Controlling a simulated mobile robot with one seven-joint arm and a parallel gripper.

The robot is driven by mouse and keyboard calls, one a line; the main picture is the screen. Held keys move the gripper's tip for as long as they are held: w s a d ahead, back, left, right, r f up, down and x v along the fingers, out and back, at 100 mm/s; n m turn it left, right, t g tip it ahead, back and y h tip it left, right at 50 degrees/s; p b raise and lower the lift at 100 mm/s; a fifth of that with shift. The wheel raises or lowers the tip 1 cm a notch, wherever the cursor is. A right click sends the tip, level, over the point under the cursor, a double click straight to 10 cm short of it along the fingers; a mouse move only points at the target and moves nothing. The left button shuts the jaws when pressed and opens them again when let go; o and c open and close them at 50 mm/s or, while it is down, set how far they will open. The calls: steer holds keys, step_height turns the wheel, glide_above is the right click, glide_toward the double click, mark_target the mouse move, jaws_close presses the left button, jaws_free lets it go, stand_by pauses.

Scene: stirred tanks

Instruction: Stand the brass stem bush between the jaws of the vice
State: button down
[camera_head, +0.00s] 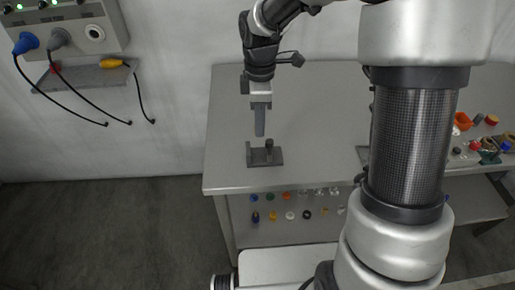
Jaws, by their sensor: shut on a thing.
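The vice (263,157) is a small dark grey block with two upright jaws and a gap between them. It stands near the front left of the grey bench. My gripper (260,135) points straight down, with its fingertips just above the vice and in line with the gap. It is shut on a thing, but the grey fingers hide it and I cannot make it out. No brass stem bush can be told apart at the vice or in the gripper.
The grey bench top (310,115) is clear around the vice. Several small parts sit on a lower shelf (290,230). A wall socket box (70,28) with cables hangs at the left.

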step_height(320, 180, down, 10)
steer(key=shift+a+r+b, duration=0.1)
steer(key=shift+r+b, duration=0.15)
steer(key=shift+b, duration=0.3)
steer(key=shift+f, duration=0.15)
steer(key=c, duration=1.6)
jaws_free()
